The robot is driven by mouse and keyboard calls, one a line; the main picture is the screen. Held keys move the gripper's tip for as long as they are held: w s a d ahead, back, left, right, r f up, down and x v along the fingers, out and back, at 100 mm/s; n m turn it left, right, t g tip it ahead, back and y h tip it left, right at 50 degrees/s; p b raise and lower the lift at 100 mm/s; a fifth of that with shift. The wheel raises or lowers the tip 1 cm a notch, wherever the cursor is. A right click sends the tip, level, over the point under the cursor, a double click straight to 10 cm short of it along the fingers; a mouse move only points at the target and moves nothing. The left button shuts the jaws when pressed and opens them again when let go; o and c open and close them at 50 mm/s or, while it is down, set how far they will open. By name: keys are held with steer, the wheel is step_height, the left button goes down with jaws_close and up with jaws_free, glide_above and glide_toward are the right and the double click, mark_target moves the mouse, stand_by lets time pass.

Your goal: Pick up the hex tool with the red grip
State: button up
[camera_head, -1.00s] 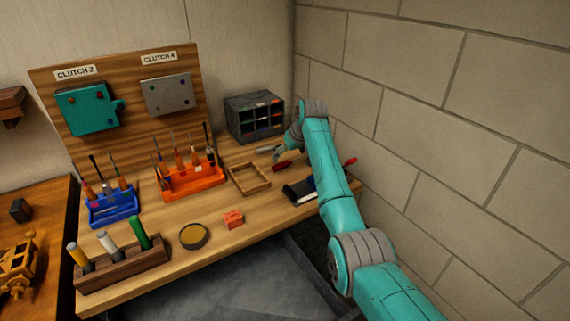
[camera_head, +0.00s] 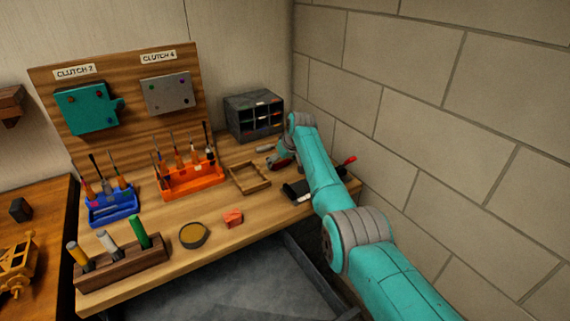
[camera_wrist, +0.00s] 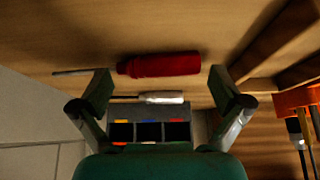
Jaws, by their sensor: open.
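The tool with the red grip (camera_wrist: 160,65) lies on the wooden bench in the wrist view, its thin shaft pointing left. Its red grip also shows partly in the head view (camera_head: 281,163), beside my arm's end. My gripper (camera_wrist: 162,80) is open and empty. Its two fingers stand apart, and the red grip lies just beyond the fingertips, lengthwise across the gap between them. I cannot tell the height left between fingertips and bench. A second tool with a pale handle (camera_wrist: 162,97) lies parallel to it, towards the grey drawer unit (camera_wrist: 150,128).
The drawer unit (camera_head: 253,116) stands at the back. A wooden tray (camera_head: 249,178) and an orange tool rack (camera_head: 192,180) are to the left. A black holder (camera_head: 295,191) is near the arm, and another red-tipped item (camera_head: 350,160) shows right of it. The wall is close on the right.

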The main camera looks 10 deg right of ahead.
steer(key=c, duration=1)
